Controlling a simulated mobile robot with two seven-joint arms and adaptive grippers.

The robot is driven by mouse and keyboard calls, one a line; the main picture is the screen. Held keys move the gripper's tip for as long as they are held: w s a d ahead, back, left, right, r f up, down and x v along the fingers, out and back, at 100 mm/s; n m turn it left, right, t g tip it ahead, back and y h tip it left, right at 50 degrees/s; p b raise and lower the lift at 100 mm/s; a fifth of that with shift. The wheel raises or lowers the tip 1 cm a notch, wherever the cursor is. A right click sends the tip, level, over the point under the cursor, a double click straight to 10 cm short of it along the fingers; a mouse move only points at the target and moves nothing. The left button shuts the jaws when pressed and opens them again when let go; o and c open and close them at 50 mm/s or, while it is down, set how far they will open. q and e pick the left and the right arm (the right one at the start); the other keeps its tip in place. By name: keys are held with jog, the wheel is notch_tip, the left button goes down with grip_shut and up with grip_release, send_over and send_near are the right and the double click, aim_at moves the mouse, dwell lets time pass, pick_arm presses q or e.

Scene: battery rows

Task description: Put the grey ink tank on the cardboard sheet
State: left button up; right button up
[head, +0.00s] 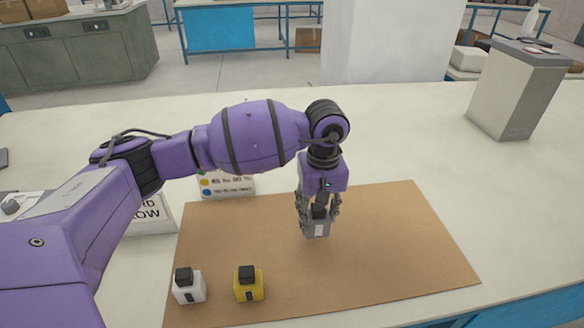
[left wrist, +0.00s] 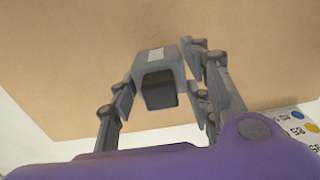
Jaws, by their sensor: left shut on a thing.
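The grey ink tank (head: 316,229) is a small grey block with a dark cap and a pale label. My left gripper (head: 318,212) points down and is shut on it, over the cardboard sheet (head: 400,235). In the left wrist view the tank (left wrist: 158,70) sits between the two fingers (left wrist: 160,85), with brown cardboard behind it. I cannot tell whether the tank touches the sheet or hangs just above it. My right gripper is in neither view.
A white tank (head: 188,287) and a yellow tank (head: 249,286) stand at the sheet's front left. Two printed signs, one with coloured dots (head: 228,186), stand behind the sheet's left edge. A grey bin (head: 518,95) stands at the back right. The sheet's right half is clear.

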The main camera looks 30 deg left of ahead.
aim_at(319, 223)
pick_arm(q)
jog(key=shift+w+d+f, duration=0.15)
jog(key=shift+w+f, duration=0.05)
jog(key=shift+w, duration=0.05)
jog(key=shift+f, duration=1.6)
jog(key=shift+f, duration=0.15)
jog(key=o, duration=1.3)
notch_tip(319, 223, up, 12)
jog(key=shift+r, duration=0.2)
